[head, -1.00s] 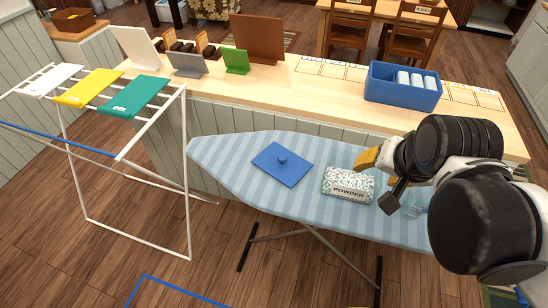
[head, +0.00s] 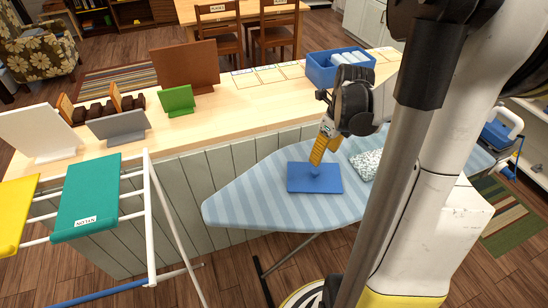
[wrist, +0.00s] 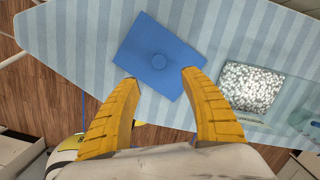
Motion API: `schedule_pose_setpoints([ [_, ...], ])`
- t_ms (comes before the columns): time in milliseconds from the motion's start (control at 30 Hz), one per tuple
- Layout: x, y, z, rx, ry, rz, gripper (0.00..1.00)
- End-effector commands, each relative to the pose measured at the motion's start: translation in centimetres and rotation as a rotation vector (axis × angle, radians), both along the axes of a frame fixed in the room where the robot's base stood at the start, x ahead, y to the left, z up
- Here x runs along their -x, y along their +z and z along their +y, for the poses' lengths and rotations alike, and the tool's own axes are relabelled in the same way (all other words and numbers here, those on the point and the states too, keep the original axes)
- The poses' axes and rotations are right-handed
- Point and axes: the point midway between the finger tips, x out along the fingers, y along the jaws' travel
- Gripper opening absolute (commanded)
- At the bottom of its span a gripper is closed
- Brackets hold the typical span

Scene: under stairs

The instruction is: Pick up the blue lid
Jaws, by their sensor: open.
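I cannot tell whether a fingertip touches the lid.
A speckled powder pack (wrist: 250,88) lies on the board right of the lid. Behind the board runs a wooden counter (head: 225,112) with a blue bin (head: 322,70) and several upright panels. A drying rack with a teal cloth (head: 88,195) stands at left.

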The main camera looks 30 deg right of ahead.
Motion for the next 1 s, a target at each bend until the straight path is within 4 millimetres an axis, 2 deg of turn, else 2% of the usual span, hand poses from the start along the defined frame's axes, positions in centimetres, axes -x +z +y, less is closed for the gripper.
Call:
schedule_pose_setpoints([
  [233, -0.6, -4.1, 0.0, -0.004, -0.017, 0.003, 0.53],
  [567, -1.1, -6.7, 0.2, -0.004, -0.014, 0.002, 0.53],
  [800, -2.0, -10.4, 0.7, -0.003, -0.014, 0.001, 0.53],
  [1000, -2.0, -10.6, 0.7, -0.003, -0.014, 0.001, 0.53],
])
